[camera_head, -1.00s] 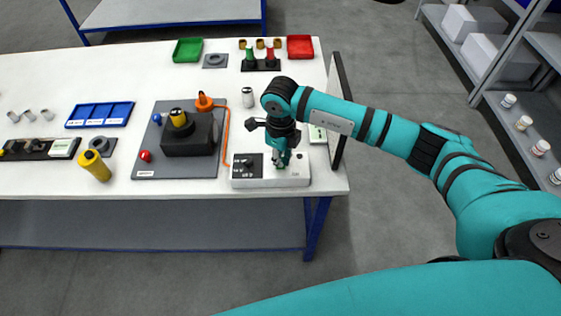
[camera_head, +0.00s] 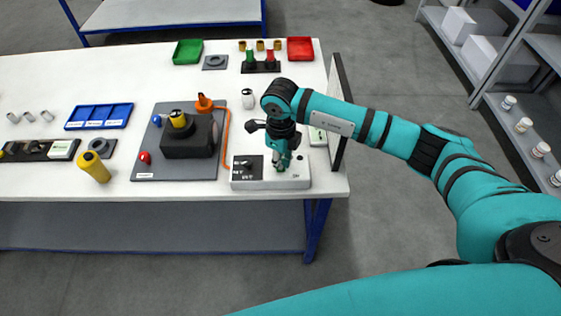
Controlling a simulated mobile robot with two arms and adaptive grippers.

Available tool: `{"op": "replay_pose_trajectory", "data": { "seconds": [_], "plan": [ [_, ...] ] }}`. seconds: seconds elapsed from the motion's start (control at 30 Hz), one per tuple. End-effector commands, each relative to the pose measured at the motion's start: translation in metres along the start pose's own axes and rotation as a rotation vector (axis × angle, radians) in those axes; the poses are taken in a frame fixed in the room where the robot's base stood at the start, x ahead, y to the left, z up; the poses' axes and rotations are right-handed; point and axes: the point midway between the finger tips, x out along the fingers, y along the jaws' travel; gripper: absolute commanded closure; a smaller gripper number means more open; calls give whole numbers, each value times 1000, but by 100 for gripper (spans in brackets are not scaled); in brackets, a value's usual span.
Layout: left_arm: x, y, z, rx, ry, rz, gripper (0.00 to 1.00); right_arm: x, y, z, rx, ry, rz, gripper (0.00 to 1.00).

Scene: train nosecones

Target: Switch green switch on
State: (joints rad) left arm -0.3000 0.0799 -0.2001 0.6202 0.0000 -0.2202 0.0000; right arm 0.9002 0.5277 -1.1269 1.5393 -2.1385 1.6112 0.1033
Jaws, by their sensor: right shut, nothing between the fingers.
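The switch box (camera_head: 240,184) is a light grey box with a dark panel on its left part, near the table's front right corner. My right gripper (camera_head: 281,167) is shut and points down onto the right half of the box's top. A bit of green shows at the fingertips; I cannot tell whether it is the green switch or part of the gripper. The switch's position is hidden. My left gripper is not in view.
A dark upright panel (camera_head: 337,110) stands at the table's right edge. Left of the box, a grey board (camera_head: 144,172) carries a black block and an orange cable. Green (camera_head: 187,52) and red (camera_head: 300,48) trays lie at the back.

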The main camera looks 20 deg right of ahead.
Motion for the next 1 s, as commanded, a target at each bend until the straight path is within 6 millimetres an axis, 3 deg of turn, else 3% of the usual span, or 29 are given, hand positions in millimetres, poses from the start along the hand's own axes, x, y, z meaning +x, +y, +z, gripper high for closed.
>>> {"op": "replay_pose_trajectory", "data": {
  "seconds": [0.63,1.0],
  "plan": [
    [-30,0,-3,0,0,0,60,-57,-1,1,0,-4,-2,100],
    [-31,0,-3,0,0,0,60,-61,0,1,0,-3,-1,100]
  ]
}}
